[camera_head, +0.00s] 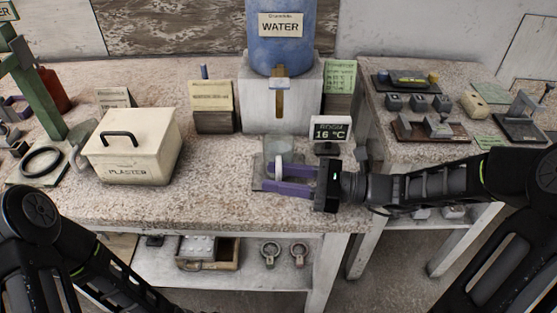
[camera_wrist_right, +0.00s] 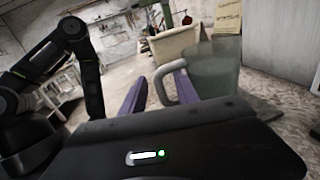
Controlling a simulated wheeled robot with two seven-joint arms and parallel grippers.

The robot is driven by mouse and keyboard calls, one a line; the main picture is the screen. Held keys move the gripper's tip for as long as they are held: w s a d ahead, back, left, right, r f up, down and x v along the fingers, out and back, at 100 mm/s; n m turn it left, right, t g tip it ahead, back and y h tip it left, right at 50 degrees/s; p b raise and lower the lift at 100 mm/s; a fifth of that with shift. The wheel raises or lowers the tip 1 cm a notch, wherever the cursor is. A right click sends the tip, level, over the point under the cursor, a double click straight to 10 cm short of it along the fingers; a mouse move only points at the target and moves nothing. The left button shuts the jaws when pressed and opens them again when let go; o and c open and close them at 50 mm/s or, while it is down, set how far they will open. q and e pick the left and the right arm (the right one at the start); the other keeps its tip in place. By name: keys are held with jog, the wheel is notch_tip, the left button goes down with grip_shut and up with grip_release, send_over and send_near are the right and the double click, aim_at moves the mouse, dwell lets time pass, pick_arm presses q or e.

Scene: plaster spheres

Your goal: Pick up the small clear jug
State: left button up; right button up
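The small clear jug (camera_head: 280,147) stands on the speckled bench below the water tank, and its pale handle (camera_head: 278,166) faces my right gripper. My right gripper (camera_head: 277,179) reaches in from the right with its two purple fingers apart. The upper finger overlaps the handle; I cannot tell whether it passes through the loop or beside it. In the right wrist view the jug (camera_wrist_right: 215,68) stands to the right of the fingers, its handle (camera_wrist_right: 160,88) close against the right finger. My left arm shows at the lower left, but its gripper is out of view.
A blue water tank (camera_head: 282,40) on a white stand is behind the jug. A small 16 °C display (camera_head: 331,131) stands close to my right gripper. A cream plaster box (camera_head: 130,160) is to the left, with clear bench between. A second table (camera_head: 377,146) holds small tools.

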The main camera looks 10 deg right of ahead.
grip_shut()
dwell(0.4)
dwell(1.1)
